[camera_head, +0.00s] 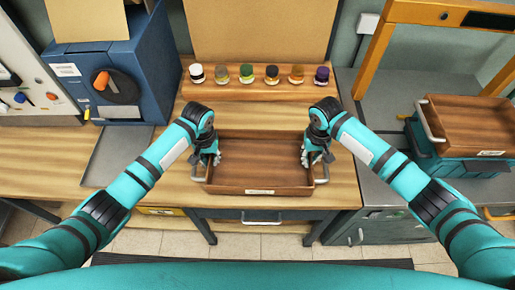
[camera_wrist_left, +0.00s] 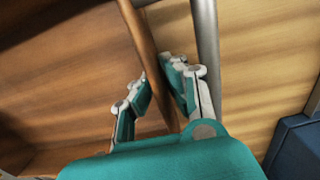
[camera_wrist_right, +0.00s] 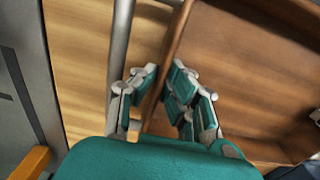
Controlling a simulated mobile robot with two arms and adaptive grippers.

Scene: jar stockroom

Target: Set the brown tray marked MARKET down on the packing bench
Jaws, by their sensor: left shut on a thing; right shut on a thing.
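A brown wooden tray (camera_head: 290,190) with a grey metal handle at each end is over the front of the wooden packing bench (camera_head: 262,116). A small pale label is on its front wall, too small to read. My left gripper (camera_head: 207,157) is shut on the tray's left end wall, which also shows in the left wrist view (camera_wrist_left: 147,50). My right gripper (camera_head: 315,155) is shut on the right end wall, seen in the right wrist view (camera_wrist_right: 172,60). The tray looks level and empty. I cannot tell whether its underside touches the bench.
Several small jars with coloured lids (camera_head: 246,73) stand in a row at the back of the bench. A blue machine (camera_head: 145,55) is at the left. Another brown tray (camera_head: 468,122) rests on a teal crate (camera_head: 455,164) on the grey surface at the right.

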